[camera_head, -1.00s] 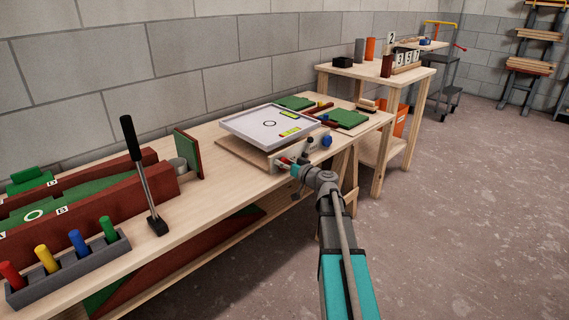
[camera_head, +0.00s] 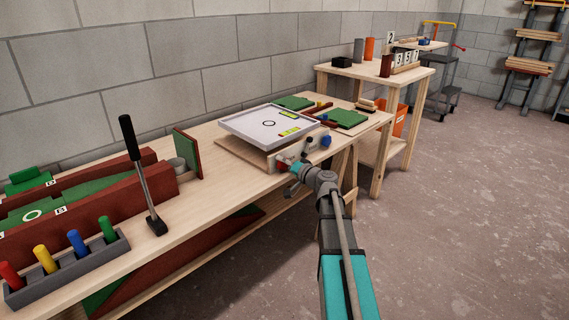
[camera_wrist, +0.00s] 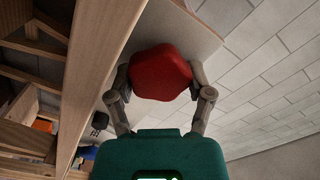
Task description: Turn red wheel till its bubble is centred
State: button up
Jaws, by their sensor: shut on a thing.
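The red wheel (camera_wrist: 160,72) fills the upper middle of the wrist view, between the two fingers of my gripper (camera_wrist: 161,80). The fingers are shut on its opposite sides. In the head view the red wheel (camera_head: 281,167) shows small at the front of the tilting-tray stand, partly hidden by my gripper (camera_head: 288,168). The white tray (camera_head: 253,131) above carries two yellow-green bubble vials, one at its back edge (camera_head: 289,114) and one nearer the front right (camera_head: 290,132). The bubbles are too small to place.
A blue wheel (camera_head: 326,141) sits right of the red one on the stand. A black-handled lever (camera_head: 143,175) and a rack of coloured pegs (camera_head: 68,265) stand left on the bench (camera_head: 205,209). Green boards (camera_head: 348,118) lie beyond the tray. The floor at right is clear.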

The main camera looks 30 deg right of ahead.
jog(key=shift+d+m, duration=0.1)
jog(key=shift+m, duration=0.2)
jog(key=o, duration=1.1)
jog(key=shift+o, duration=0.2)
jog(key=shift+s, duration=0.1)
jog(key=shift+s+d, duration=0.2)
jog(key=shift+s, duration=0.5)
jog(key=v, duration=0.6)
jog(key=shift+s, duration=0.15)
